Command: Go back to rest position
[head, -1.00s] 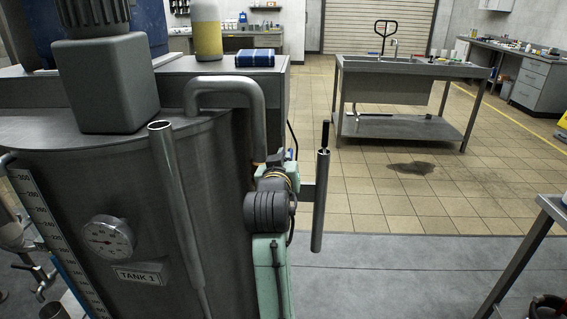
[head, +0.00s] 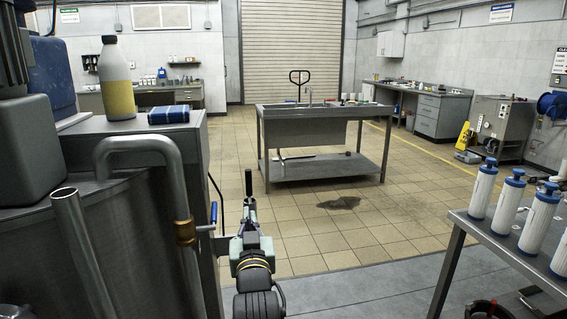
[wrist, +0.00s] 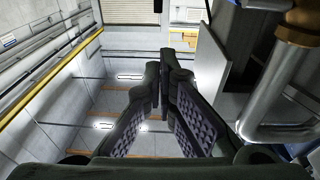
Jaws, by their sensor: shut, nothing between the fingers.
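My gripper (wrist: 162,85) shows in the wrist view with its two dark, pad-lined fingers together and nothing between them. In the head view part of my arm stands at the lower middle, just right of the steel tank (head: 130,240); the fingers cannot be made out there. The tank's bent pipe (head: 150,143) is left of my arm. In the wrist view the pipe (wrist: 290,132) is right of my fingers and apart from them.
A bench (head: 455,250) with several blue-capped white cylinders (head: 483,190) stands at the right. A steel sink table (head: 320,128) stands farther back.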

